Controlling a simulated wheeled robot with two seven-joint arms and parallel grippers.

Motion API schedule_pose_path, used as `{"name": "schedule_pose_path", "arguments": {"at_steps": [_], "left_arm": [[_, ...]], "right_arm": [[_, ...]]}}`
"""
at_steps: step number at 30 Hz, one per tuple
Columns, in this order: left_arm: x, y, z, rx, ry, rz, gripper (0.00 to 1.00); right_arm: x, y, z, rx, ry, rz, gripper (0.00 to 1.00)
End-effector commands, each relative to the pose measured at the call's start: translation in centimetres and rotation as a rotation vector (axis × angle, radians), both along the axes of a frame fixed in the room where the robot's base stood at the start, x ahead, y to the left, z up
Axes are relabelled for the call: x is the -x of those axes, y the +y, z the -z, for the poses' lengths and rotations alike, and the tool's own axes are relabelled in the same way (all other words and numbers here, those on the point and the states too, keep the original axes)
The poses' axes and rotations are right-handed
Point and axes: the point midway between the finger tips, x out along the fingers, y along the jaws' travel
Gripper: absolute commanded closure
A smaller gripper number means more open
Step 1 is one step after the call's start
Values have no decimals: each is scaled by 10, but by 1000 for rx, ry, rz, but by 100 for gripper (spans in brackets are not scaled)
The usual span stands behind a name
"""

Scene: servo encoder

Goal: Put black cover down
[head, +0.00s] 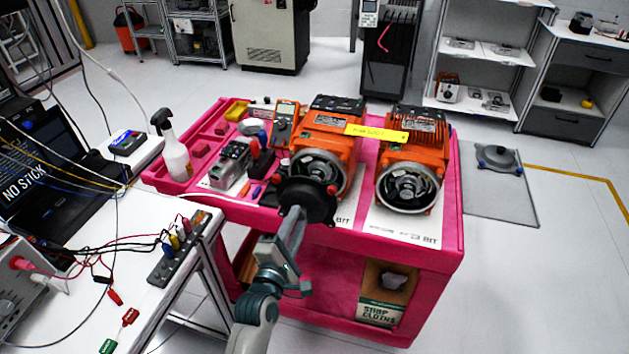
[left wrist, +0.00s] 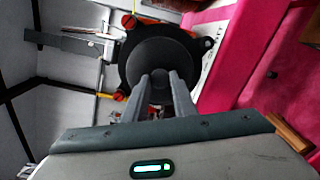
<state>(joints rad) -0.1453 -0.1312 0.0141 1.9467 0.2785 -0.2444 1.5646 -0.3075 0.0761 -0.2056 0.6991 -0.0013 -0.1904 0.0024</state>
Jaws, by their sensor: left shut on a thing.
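The black cover (head: 308,199) is a round dark disc with small red-tipped tabs at its edge. My left gripper (head: 297,222) is shut on it and holds it up in front of the cart's near edge, partly covering the left orange motor (head: 327,140). In the left wrist view the cover (left wrist: 160,62) sits at the tips of my left gripper's fingers (left wrist: 160,80). The right orange motor (head: 410,160) stands beside the left one, its round front open with inner parts showing. My right gripper is not in view.
The pink cart (head: 452,235) carries tools, a spray bottle (head: 172,146) and a yellow label (head: 376,133). A white bench (head: 140,290) with cables and a laptop (head: 45,175) stands at left. A grey mat (head: 490,215) with a round grey part lies on the floor at right.

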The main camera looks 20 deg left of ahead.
Motion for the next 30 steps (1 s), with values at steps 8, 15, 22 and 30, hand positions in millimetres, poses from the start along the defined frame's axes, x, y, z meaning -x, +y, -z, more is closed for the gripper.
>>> {"name": "schedule_pose_path", "arguments": {"at_steps": [8, 15, 22, 30], "left_arm": [[14, 0, -4, -3, -2, 0, 97], [68, 2, -25, -9, -4, -2, 97], [128, 7, -56, -6, -3, -20, 97], [155, 11, -74, 0, -3, -35, 97]], "right_arm": [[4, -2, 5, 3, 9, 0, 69], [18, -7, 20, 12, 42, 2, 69], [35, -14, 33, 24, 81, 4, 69], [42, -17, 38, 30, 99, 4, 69]]}}
